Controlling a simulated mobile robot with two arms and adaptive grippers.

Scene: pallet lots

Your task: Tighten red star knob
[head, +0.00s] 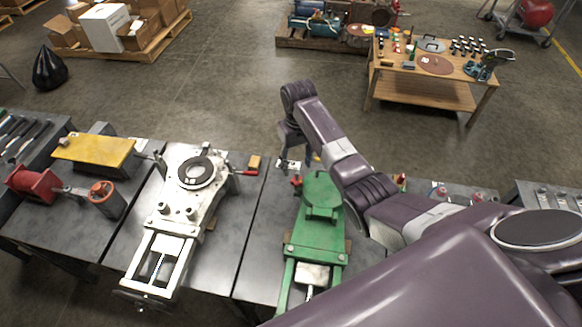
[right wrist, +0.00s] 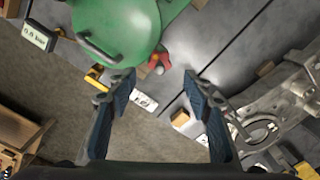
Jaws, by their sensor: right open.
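The red star knob (head: 297,181) sits at the far left side of the green machine (head: 316,228). In the right wrist view a red knob (right wrist: 158,60) shows beside the round green top (right wrist: 116,30), partly blurred and just ahead of my fingertips. My left gripper is not in view.
A wooden block (head: 255,161) and a white label (right wrist: 143,101) lie near the table's far edge. A small display (right wrist: 38,35) shows in the wrist view. Open floor lies beyond the tables.

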